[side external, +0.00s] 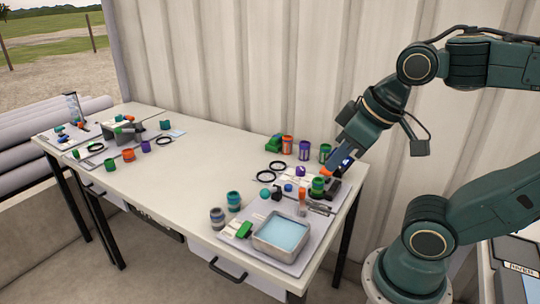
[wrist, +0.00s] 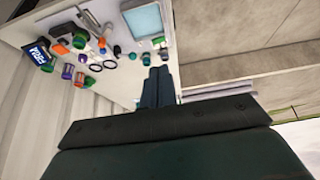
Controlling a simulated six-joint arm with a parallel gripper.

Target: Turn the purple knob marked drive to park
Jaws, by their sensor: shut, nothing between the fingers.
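A small purple knob (side external: 301,171) sits on the light board at the right end of the table, in the side view. A purple spot (wrist: 82,58) among the fittings in the wrist view may be the same knob. Its marking is too small to read, so I cannot tell its setting. My gripper (side external: 337,163) is above the right end of the table, apart from the knob, to its right in the side view. In the wrist view my gripper's fingers (wrist: 158,88) are together with nothing between them.
A metal tray (side external: 258,238) with a pale blue inside stands at the board's front. Several coloured jars (side external: 304,150) stand behind the board, with two black rings (side external: 278,166) nearby. A dark display (wrist: 36,53) stands beside the fittings. The middle of the table (side external: 205,155) is clear.

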